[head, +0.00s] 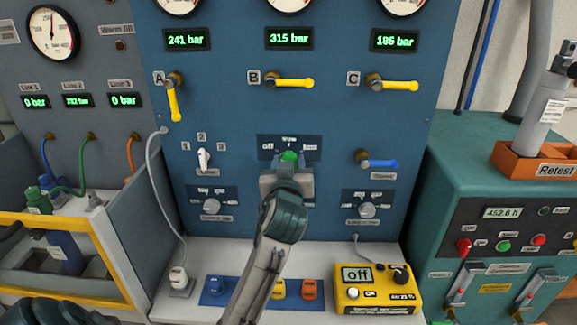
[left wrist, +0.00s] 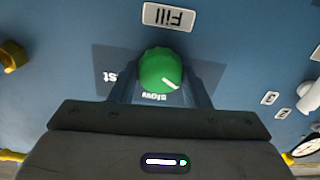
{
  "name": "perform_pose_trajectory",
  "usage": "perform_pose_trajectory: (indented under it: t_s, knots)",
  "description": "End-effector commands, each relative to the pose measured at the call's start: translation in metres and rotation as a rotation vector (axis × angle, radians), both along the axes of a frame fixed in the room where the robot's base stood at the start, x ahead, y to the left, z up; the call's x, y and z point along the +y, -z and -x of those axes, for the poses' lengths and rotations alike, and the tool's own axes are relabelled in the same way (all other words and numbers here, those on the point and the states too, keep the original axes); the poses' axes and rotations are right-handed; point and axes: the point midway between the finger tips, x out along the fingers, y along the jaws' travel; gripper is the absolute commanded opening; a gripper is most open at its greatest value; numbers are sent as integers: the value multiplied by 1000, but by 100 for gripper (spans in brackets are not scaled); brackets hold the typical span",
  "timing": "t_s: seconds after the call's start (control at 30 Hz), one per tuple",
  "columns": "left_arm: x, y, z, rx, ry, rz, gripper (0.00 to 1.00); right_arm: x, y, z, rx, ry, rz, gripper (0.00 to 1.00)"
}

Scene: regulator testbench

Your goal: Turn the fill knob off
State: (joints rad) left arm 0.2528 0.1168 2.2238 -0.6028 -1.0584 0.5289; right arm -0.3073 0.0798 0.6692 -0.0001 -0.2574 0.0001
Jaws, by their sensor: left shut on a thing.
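The fill knob (head: 289,156) is a round green knob on the blue panel, on a dark plate (head: 270,141) with "off" at left and "slow" at top. In the left wrist view the knob (left wrist: 160,68) shows upside down, its white pointer mark between "slow" and the side hidden by a finger. The "Fill" label (left wrist: 168,17) reads inverted there. My left gripper (head: 289,165) is shut on the knob, one finger on each side, and hides part of the plate.
Yellow valve handles A (head: 173,103), B (head: 294,83) and C (head: 400,86) sit above. A blue handle (head: 382,163) is to the right and a white switch (head: 204,158) to the left. A yellow meter (head: 374,299) reading "off" stands on the bench.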

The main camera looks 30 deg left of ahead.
Motion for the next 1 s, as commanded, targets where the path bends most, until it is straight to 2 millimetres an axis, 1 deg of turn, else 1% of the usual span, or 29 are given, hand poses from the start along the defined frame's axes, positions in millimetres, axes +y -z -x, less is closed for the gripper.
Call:
perform_pose_trajectory:
  t_s: [0.4,0.43,0.5,0.53,0.83,0.93,1.0]
  knots:
    - [0,0,0,-4,0,8,20,0,0,-1,-3,0,0,36]
    - [0,0,0,-4,0,8,49,0,0,-1,-3,0,0,36]
    - [0,0,0,-3,0,7,62,0,0,-1,-3,0,0,36]
    - [0,0,0,-3,0,7,65,0,0,-1,-3,0,0,36]
    - [-1,1,1,-3,0,7,65,0,1,1,1,0,0,36]
    - [-5,2,8,-3,1,9,65,-1,4,1,1,0,1,36]
    - [-11,3,16,-3,2,11,65,-1,7,1,2,0,1,36]
